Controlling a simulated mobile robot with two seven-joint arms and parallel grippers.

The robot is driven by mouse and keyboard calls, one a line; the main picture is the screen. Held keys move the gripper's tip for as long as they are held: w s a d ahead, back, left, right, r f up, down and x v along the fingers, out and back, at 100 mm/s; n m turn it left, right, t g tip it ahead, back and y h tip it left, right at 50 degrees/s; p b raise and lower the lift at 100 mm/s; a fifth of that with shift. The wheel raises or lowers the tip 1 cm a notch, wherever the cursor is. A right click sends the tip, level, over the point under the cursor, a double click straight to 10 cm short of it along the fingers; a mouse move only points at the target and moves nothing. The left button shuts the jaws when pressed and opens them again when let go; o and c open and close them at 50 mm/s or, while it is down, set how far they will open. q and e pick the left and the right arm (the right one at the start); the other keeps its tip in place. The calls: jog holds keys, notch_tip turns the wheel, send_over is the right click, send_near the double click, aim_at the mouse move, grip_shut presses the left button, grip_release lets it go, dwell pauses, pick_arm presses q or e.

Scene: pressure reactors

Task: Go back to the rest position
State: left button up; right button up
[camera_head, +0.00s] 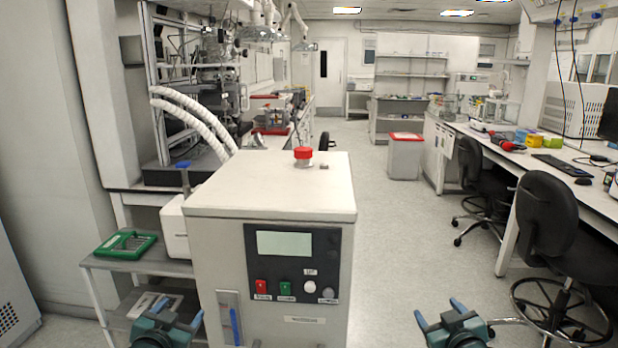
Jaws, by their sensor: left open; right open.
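My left gripper (178,318) is at the bottom edge, left of centre, in front of the small side table and the left side of the reactor cabinet. Its two blue-tipped fingers are apart with nothing between them. My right gripper (437,311) is at the bottom edge, right of centre, over the open floor to the right of the cabinet. Its blue-tipped fingers are also spread and empty. Neither gripper appears to touch anything. The rest of both arms is out of view.
A beige cabinet (270,190) with a dark control panel (292,262) and a red knob (303,153) stands directly ahead. A green tray (125,244) lies on the side table at left. Black chairs (545,215) stand by the right bench. The central aisle floor (400,220) is clear.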

pick_arm(q)
jog(key=s+d+f+g+h, duration=0.1)
jog(key=s+d+f, duration=0.3)
jog(key=s, duration=0.6)
jog(key=s+d+f+g+h, duration=0.1)
jog(key=s+d+f, duration=0.3)
jog(key=s, duration=0.6)
jog(key=s+d+f+g+h, duration=0.1)
jog(key=s+d+f, duration=0.4)
jog(key=s, duration=0.6)
jog(key=shift+d+n+g, duration=0.3)
jog(key=shift+d+g, duration=0.2)
jog(key=shift+g, duration=0.3)
pick_arm(e)
jog(key=s+a+f+g+y, duration=0.1)
jog(key=s+a+f, duration=0.3)
jog(key=s, duration=0.6)
jog(key=s+a+f+g+y, duration=0.1)
jog(key=s+a+f, duration=0.4)
jog(key=s, duration=0.5)
jog(key=s+a+f+g+y, duration=0.1)
jog(key=s+a+f, duration=0.3)
jog(key=s, duration=0.7)
jog(key=shift+a+f+m+g, duration=0.15)
jog(key=shift+a+m+g, duration=0.15)
jog(key=shift+a+g, duration=0.35)
